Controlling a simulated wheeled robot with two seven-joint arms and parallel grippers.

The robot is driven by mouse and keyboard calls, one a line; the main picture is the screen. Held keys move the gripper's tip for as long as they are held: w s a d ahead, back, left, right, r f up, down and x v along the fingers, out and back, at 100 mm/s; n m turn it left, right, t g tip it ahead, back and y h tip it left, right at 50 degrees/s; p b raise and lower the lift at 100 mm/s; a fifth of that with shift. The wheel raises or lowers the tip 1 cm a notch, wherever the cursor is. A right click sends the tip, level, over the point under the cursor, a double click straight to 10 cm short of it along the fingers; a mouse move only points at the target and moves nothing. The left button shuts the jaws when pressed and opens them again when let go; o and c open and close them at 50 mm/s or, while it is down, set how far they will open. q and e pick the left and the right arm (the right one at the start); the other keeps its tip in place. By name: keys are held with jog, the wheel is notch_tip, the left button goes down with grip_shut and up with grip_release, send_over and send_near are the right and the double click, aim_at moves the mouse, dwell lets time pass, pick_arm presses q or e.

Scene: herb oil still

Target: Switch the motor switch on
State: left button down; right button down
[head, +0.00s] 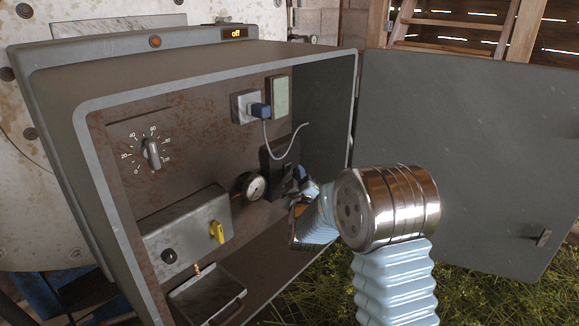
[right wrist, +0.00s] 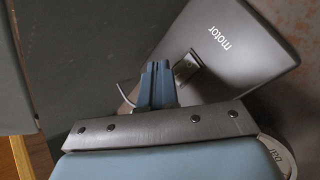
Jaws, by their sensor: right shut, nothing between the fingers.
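The motor switch is a dark box (head: 279,153) on the back panel inside the open grey cabinet, with a small lever at its lower right. In the right wrist view its plate (right wrist: 238,42) carries the word "motor", and a metal lever bracket (right wrist: 186,66) sticks out of it. My right gripper (head: 303,186) is shut and empty, close in front of the lower part of the switch. In the right wrist view its blue fingers (right wrist: 157,84) are beside the lever; I cannot tell whether they touch it. The left gripper is not in view.
A display (head: 236,33) on the cabinet top reads "off". The panel also holds a dial (head: 151,153), a gauge (head: 251,186), a blue plug (head: 261,110) with a loose cable and a yellow key-like knob (head: 216,232).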

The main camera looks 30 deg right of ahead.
jog(key=shift+w, duration=0.1)
dwell(0.3)
jog(key=shift+w+a+r, duration=0.1)
jog(key=shift+w+a, duration=0.1)
jog(key=shift+w, duration=0.1)
jog(key=shift+w+a, duration=0.1)
jog(key=shift+w, duration=0.2)
dwell(0.5)
jog(key=shift+s, duration=0.15)
jog(key=shift+s+d+b, duration=0.3)
jog(key=shift+s+b, duration=0.05)
jog(key=shift+s, duration=0.2)
jog(key=s, duration=0.1)
jog(key=s+d, duration=0.1)
jog(key=s, duration=0.1)
jog(key=s+d+b, duration=0.1)
jog(key=shift+s+f, duration=0.3)
jog(key=shift+f, duration=0.05)
